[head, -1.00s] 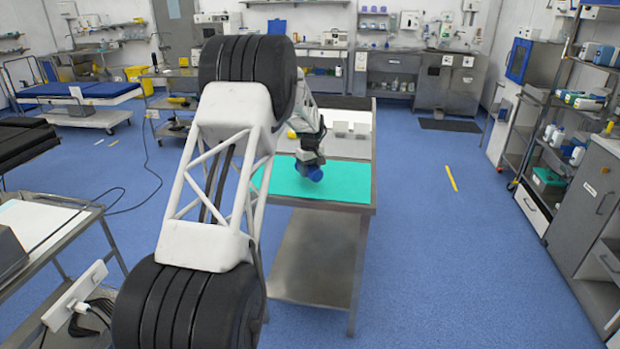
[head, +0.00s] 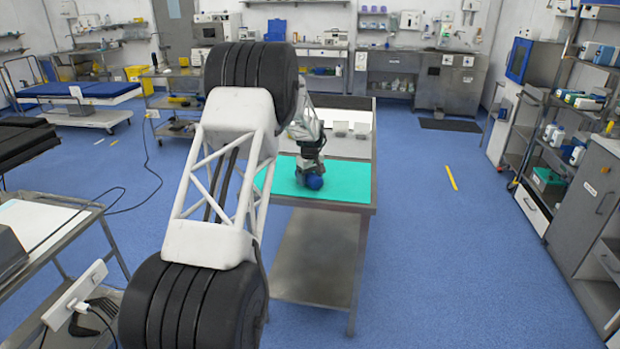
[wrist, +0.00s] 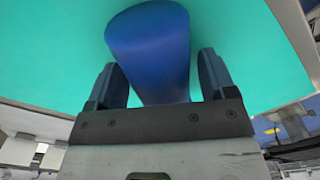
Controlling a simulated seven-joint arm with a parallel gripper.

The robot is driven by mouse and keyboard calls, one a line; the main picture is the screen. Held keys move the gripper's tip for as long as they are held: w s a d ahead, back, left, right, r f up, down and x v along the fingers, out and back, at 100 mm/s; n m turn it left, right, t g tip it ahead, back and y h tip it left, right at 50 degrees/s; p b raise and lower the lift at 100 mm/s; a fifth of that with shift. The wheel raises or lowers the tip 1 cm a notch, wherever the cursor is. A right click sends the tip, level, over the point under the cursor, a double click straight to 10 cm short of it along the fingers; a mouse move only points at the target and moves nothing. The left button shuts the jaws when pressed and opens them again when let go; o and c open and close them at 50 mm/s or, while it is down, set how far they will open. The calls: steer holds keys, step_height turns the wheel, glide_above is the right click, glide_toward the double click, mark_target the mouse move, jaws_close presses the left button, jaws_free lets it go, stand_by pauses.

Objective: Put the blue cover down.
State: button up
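The blue cover (head: 313,182) is a rounded dark blue piece low over the teal mat (head: 345,185) on the metal table. My gripper (head: 311,169) points down at it from above. I cannot tell whether the cover's underside touches the mat.
Bare mat lies to the right of the cover. My arm hides the table's left side. A shelf rack (head: 560,110) stands well off to the right.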

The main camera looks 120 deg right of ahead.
steer(key=shift+r, duration=0.1)
step_height(320, 180, up, 12)
stand_by(1.0)
steer(key=shift+r, duration=0.1)
steer(key=shift+o, duration=0.5)
steer(key=shift+d+f+y, duration=0.45)
steer(key=shift+f+y, duration=0.05)
steer(key=shift+f, duration=0.3)
steer(key=shift+d+f+y, duration=0.45)
steer(key=shift+f+y, duration=0.05)
steer(key=shift+f, duration=0.3)
steer(key=shift+d+f+y, duration=0.45)
steer(key=shift+f+y, duration=0.05)
steer(key=shift+f, duration=0.3)
steer(key=shift+x, duration=1.35)
